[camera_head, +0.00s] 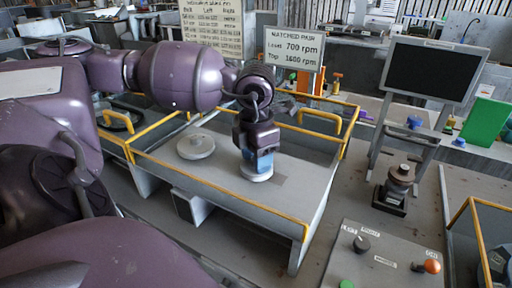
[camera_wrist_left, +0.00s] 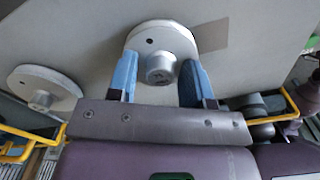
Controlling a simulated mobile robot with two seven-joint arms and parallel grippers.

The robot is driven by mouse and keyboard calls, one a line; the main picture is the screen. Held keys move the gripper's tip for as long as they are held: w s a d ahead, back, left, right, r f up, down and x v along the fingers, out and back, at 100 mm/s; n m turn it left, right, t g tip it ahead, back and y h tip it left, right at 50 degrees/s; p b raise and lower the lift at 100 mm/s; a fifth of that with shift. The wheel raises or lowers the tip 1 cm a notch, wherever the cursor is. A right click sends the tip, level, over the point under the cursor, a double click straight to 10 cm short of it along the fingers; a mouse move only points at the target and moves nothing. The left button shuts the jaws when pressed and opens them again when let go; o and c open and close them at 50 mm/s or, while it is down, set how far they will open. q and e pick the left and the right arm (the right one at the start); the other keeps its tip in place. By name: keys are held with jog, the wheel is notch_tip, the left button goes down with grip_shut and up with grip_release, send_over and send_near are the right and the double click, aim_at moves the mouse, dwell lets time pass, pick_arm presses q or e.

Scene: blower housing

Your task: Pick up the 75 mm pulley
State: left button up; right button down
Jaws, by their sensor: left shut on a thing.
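Two pale grey pulleys are on the yellow-railed table. The smaller pulley (camera_head: 257,174) is under my left gripper (camera_head: 261,164), which points down with blue fingers. In the left wrist view this pulley (camera_wrist_left: 175,37) is a flat disc with a central hub, and the fingers of my left gripper (camera_wrist_left: 160,82) are shut on it from both sides. I cannot tell whether it touches the tabletop. The wider pulley (camera_head: 196,146) lies flat to the left; it also shows in the left wrist view (camera_wrist_left: 43,85). No size marking is readable. My right gripper is not in view.
The table (camera_head: 225,190) has yellow rails (camera_head: 225,198) along its edges and bare room around the pulleys. A sign (camera_head: 294,48) stands behind it. To the right are a dark screen (camera_head: 433,70), a small machine (camera_head: 397,185) and a control panel (camera_head: 380,255).

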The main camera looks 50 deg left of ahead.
pick_arm(q)
jog(key=shift+s, duration=0.15)
jog(key=c, duration=0.5)
jog(key=shift+a+r+p, duration=0.1)
jog(key=shift+r+p, duration=0.5)
jog(key=shift+r, duration=0.55)
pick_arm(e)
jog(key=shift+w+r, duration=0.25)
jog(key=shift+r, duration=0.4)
